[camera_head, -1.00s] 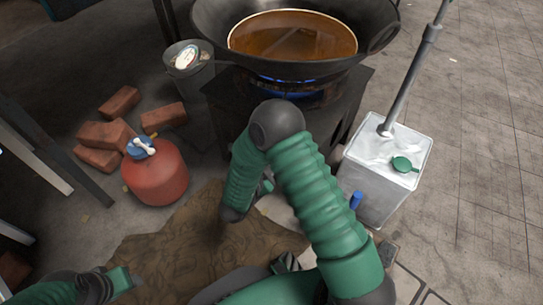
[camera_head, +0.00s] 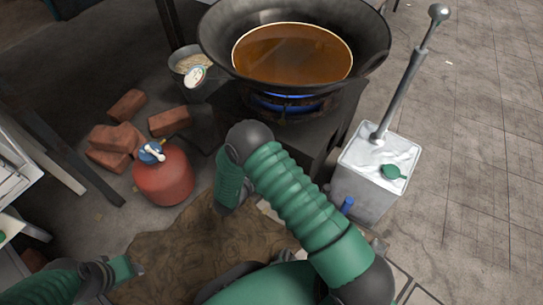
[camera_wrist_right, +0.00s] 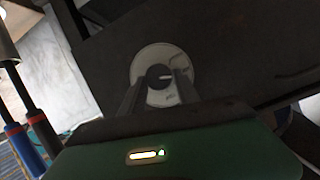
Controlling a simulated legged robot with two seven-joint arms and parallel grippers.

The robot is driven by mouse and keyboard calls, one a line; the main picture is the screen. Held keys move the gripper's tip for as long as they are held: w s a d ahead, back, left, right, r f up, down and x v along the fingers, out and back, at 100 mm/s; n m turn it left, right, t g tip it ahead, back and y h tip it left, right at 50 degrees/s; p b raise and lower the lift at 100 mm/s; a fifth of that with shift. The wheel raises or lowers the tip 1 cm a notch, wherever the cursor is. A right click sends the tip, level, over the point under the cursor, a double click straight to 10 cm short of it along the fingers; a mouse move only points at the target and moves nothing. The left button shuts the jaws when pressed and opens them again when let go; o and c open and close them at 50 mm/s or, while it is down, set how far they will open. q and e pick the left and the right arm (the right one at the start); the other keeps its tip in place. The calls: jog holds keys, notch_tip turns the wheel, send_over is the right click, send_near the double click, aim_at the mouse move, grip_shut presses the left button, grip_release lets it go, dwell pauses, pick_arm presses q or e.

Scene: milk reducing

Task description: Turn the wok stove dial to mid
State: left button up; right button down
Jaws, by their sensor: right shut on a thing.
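The wok stove (camera_head: 318,150) is a dark box in the head view, with a blue flame under the wok (camera_head: 375,55), which holds brown liquid. The stove dial (camera_wrist_right: 159,76) shows in the right wrist view as a dark round knob with a light mark, on a pale disc (camera_wrist_right: 150,53). My right gripper (camera_wrist_right: 160,84) is shut on the knob, one finger on each side. In the head view its fingertips are hidden behind my arm. My left gripper (camera_head: 130,268) is at the lower left, away from the stove; its opening is unclear.
A red gas bottle (camera_head: 165,178), several bricks (camera_head: 170,121) and a bucket (camera_head: 190,62) lie left of the stove. A metal can (camera_head: 372,185) with a pump rod stands close on the right. Open paving (camera_head: 470,150) lies beyond it.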

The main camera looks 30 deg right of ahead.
jog(key=shift+a+n+g+p, duration=0.1)
jog(key=shift+n+g+p, duration=0.3)
jog(key=shift+n+p, duration=0.25)
jog(key=shift+f, duration=0.1)
jog(key=c, duration=0.9)
grip_release()
jog(key=p+v, duration=0.7)
jog(key=v, duration=0.9)
jog(key=shift+a, duration=0.45)
